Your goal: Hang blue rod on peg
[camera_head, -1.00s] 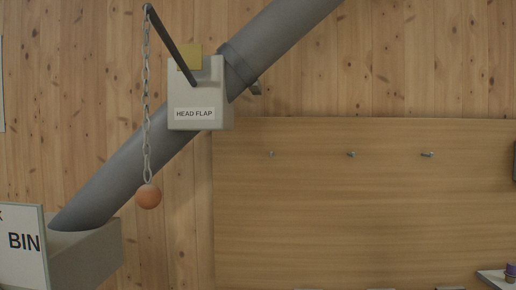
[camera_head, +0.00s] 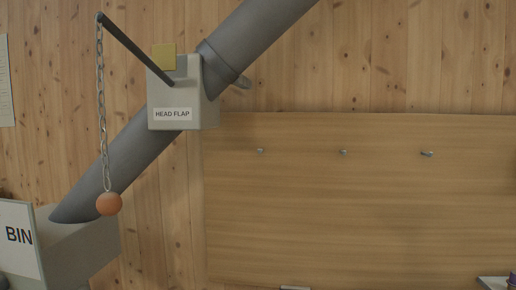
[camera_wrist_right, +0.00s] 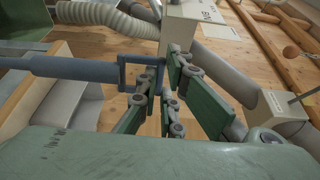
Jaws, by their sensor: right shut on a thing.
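Three small metal pegs stick out of the wooden board in the head view: a left peg (camera_head: 260,151), a middle peg (camera_head: 343,152) and a right peg (camera_head: 427,154). All three look bare. In the right wrist view, the blue rod (camera_wrist_right: 75,67) runs in from the left and ends in a squarish open loop at the fingers. My right gripper (camera_wrist_right: 163,88) has green fingers and is shut on the blue rod at that loop end. The exact contact is partly hidden by the finger links. My left gripper is in neither view.
The wooden board (camera_head: 360,220) is clear around the pegs. Left of it are a grey pipe (camera_head: 125,155), the HEAD FLAP box (camera_head: 172,90) with a lever, a hanging chain (camera_head: 102,110) with an orange ball (camera_head: 109,204), and a BIN sign (camera_head: 18,236).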

